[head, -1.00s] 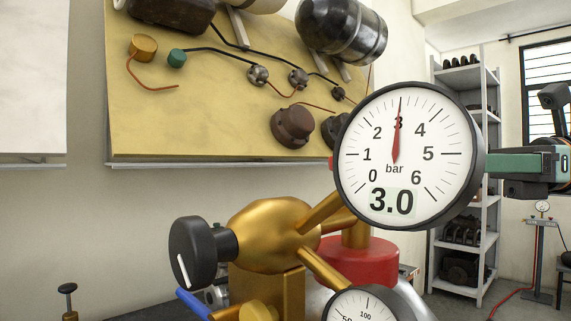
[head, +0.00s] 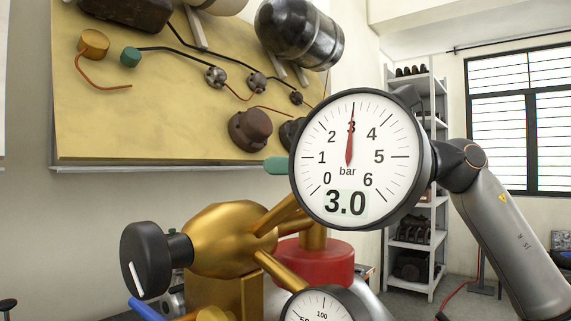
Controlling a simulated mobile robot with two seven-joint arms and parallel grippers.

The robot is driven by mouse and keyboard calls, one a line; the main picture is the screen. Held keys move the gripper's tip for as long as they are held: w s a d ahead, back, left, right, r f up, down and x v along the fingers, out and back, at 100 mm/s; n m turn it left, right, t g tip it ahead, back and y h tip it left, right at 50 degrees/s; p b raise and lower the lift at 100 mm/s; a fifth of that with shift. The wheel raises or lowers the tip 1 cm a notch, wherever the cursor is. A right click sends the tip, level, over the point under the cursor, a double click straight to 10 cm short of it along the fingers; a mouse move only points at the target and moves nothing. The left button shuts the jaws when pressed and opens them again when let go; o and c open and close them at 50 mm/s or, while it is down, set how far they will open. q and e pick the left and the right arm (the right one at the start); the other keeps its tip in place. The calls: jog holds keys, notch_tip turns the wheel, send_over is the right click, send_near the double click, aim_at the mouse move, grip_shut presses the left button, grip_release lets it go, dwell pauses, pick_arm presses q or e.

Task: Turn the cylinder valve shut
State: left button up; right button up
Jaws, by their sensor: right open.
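The brass regulator (head: 215,238) has a black knob (head: 146,260) on its left and a large gauge (head: 355,160) reading 3.0 bar. A brass stem (head: 313,236) rises from a red collar (head: 314,262) on a grey cylinder (head: 372,304). My left gripper is out of view.
A smaller gauge (head: 325,307) sits low in front. A yellow board (head: 130,105) with hoses, fittings and a dark tank (head: 299,34) hangs on the wall behind. A shelf rack (head: 427,205) stands at the back right. A blue lever (head: 150,309) is at lower left.

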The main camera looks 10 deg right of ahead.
jog(key=shift+a, duration=0.3)
jog(key=c, duration=1.2)
jog(key=shift+c, duration=0.2)
